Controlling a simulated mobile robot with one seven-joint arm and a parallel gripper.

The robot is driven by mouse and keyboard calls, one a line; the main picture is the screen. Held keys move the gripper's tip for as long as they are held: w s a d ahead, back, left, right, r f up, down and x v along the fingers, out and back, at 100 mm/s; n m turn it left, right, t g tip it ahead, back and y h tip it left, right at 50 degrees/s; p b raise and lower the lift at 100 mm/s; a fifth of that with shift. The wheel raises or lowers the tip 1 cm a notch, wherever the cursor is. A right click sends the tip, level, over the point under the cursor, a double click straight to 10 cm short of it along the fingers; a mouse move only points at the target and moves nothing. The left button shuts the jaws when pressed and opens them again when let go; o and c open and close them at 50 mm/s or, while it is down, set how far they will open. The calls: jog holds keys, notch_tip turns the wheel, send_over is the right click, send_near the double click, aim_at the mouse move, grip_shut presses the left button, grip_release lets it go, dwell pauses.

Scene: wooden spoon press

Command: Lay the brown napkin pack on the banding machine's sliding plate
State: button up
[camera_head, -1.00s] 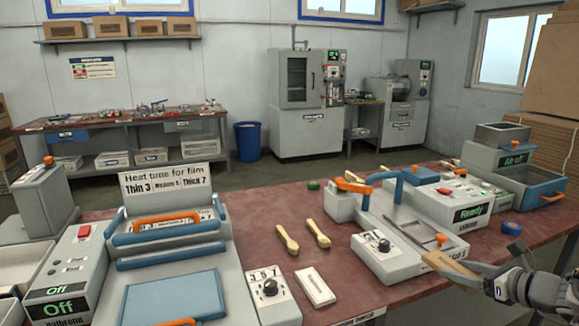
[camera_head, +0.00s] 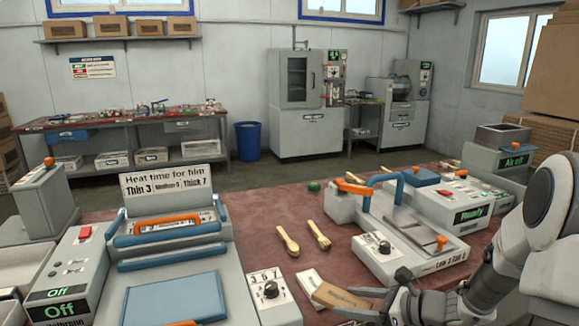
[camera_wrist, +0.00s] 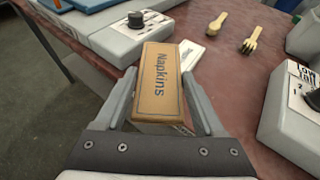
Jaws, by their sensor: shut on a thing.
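The brown napkin pack (camera_head: 340,296), a flat block marked "Napkins", is held in my gripper (camera_head: 366,303). In the wrist view the pack (camera_wrist: 159,80) sits between the two grey fingers of my gripper (camera_wrist: 160,98), its far end reaching past them. That machine has a dial, a blue handle, an orange lever and a flat grey plate (camera_head: 408,226) with an orange knob. Nothing lies on this plate. I cannot tell for certain that this is the banding machine.
A white pack (camera_head: 308,279) lies on the red table, partly hidden by the brown pack. A wooden spoon (camera_head: 288,242) and fork (camera_head: 319,235) lie behind it. A press (camera_head: 172,283) with a blue pad stands left. A machine reading "Ready" (camera_head: 468,215) stands right.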

aim_at(353, 303)
notch_tip(353, 303, up, 6)
jog(key=p, duration=0.9)
jog(key=r+p, duration=0.1)
jog(key=p, duration=0.3)
jog(key=shift+r, duration=0.3)
